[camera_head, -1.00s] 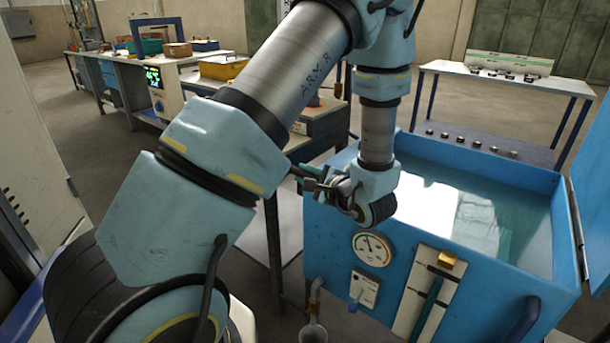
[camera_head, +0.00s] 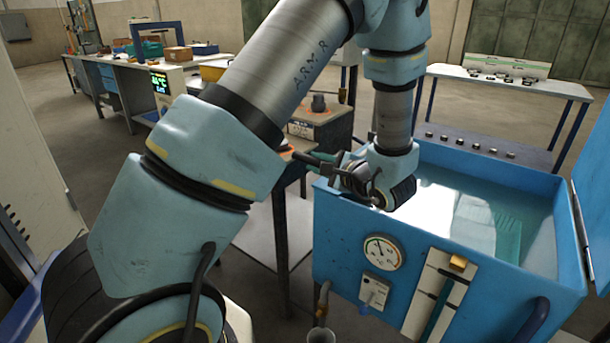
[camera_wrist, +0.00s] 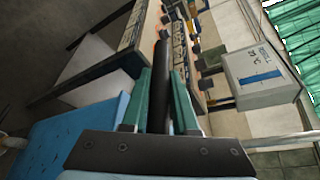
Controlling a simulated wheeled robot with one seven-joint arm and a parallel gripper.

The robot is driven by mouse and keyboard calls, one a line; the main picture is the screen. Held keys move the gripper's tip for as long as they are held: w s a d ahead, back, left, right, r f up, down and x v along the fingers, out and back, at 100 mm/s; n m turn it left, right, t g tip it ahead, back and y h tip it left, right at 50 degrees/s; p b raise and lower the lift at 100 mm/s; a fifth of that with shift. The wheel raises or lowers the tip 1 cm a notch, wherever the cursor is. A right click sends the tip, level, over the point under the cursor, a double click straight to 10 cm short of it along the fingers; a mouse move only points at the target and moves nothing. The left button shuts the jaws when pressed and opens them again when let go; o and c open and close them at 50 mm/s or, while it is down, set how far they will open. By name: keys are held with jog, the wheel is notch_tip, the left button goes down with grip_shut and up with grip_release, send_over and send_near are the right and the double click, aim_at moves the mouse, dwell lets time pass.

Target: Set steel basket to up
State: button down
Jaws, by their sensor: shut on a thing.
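The blue tank (camera_head: 352,232) stands at the right in the head view, full of water. I cannot make out the steel basket itself in the water. My gripper (camera_head: 318,159) is beyond the tank's near left corner, partly hidden by my wrist. In the wrist view, its green fingers (camera_wrist: 160,95) are shut on a black bar (camera_wrist: 161,80) that runs up between them. What the bar joins to is hidden. The tank's front bears a round gauge (camera_head: 381,252) and a pale upright panel with a yellow block (camera_head: 458,262).
The tank's open lid (camera_head: 596,200) stands at its right edge. A dark table (camera_head: 325,122) is close behind my gripper. A white table (camera_head: 500,80) stands at the back right, and a long bench (camera_head: 195,62) at the back left.

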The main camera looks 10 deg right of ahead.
notch_tip(320, 180, up, 18)
jog(key=p, duration=0.4)
jog(key=shift+r+p, duration=0.2)
jog(key=shift+p, duration=0.1)
jog(key=c, duration=1)
grip_release()
jog(key=shift+r, duration=0.15)
jog(key=o, duration=0.3)
jog(key=shift+f, duration=0.2)
jog(key=b+v, duration=0.2)
jog(key=v, duration=0.9)
jog(key=shift+b, duration=0.4)
jog(key=shift+w+a, duration=0.1)
